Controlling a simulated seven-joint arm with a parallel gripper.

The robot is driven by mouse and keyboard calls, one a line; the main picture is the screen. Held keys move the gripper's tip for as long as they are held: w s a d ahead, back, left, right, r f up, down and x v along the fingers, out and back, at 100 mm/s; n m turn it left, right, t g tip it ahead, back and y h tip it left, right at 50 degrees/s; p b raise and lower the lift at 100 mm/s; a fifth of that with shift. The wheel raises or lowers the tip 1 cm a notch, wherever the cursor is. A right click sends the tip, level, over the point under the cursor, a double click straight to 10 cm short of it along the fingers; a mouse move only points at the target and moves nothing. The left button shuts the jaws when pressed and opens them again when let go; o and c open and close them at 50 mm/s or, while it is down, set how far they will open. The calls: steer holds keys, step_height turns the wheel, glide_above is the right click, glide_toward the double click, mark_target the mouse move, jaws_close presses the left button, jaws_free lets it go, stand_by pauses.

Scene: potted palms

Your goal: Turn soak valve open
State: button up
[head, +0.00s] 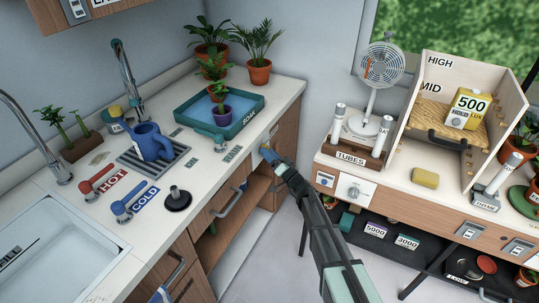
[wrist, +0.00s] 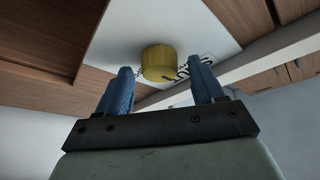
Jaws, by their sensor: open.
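A round yellow knob (wrist: 158,63) sits on a white panel (wrist: 215,40) in the wrist view, with black lettering partly hidden behind it and my finger. I cannot read that lettering in full. My gripper (wrist: 161,66) is open, with one blue finger on each side of the knob; I cannot tell whether either finger touches it. In the head view my gripper (head: 267,156) is at the counter's front side, below the teal tray marked SOAK (head: 248,116). The knob is mostly hidden there. A teal lever handle (head: 207,134) lies at the tray's front edge.
A blue watering can (head: 152,143) stands on the drain grate. A potted plant (head: 222,109) stands in the tray. Red HOT (head: 98,181) and blue COLD (head: 130,204) levers are at the front left. A drawer handle (head: 232,203) sticks out below the counter. Open floor lies between the benches.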

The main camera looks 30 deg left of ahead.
steer(key=shift+c, duration=0.2)
steer(key=c, duration=1)
stand_by(1.2)
steer(key=o, duration=1)
steer(key=shift+o, duration=0.2)
steer(key=v, duration=1.3)
steer(key=shift+s+d, duration=0.15)
steer(key=shift+d, duration=0.2)
steer(key=shift+f, duration=0.1)
